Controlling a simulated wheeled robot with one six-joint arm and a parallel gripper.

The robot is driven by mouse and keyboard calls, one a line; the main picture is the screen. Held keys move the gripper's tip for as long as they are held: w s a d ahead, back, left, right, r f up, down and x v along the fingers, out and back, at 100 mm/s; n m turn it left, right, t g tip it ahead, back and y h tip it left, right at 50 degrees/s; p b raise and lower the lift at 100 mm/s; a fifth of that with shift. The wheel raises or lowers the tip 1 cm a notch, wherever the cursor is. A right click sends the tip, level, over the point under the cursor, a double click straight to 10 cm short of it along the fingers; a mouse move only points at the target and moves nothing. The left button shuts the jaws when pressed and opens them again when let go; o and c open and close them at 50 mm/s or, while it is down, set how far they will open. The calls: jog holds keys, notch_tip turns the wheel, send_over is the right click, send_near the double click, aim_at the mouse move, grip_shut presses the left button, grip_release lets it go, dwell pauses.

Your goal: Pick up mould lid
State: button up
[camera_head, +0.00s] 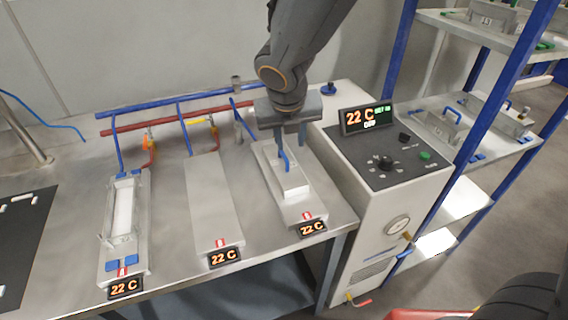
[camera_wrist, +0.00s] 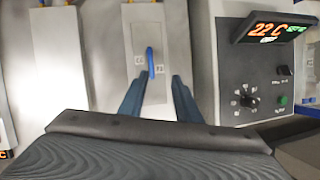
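The mould lid (camera_head: 293,182) is a pale grey slab with a blue loop handle (camera_head: 285,160). It lies on the rightmost of three plates on the bench. In the wrist view the lid (camera_wrist: 154,97) shows markings on either side of the handle (camera_wrist: 150,62). My gripper (camera_head: 290,143) is above the handle. In the wrist view my gripper (camera_wrist: 159,80) has its two blue-grey fingers apart, with the handle's image a little left of centre between and beyond the tips. Nothing is held. Contact with the handle cannot be made out.
A control box (camera_head: 385,160) stands close right of the lid. A bare plate (camera_head: 211,200) is left of it. An open mould (camera_head: 124,207) sits on the leftmost plate. Blue and red pipes (camera_head: 165,112) run behind. A shelf rack (camera_head: 466,125) holds more moulds at right.

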aim_at(283, 154)
jog(key=w+f+n, duration=0.1)
jog(key=f, duration=0.1)
jog(key=w+a+f+n+b, duration=0.1)
jog(key=f, duration=0.1)
jog(key=w+a+f, duration=0.1)
jog(key=f, duration=0.1)
jog(key=shift+f+n, duration=0.4)
grip_shut()
jog(key=shift+r, duration=0.1)
dwell(1.2)
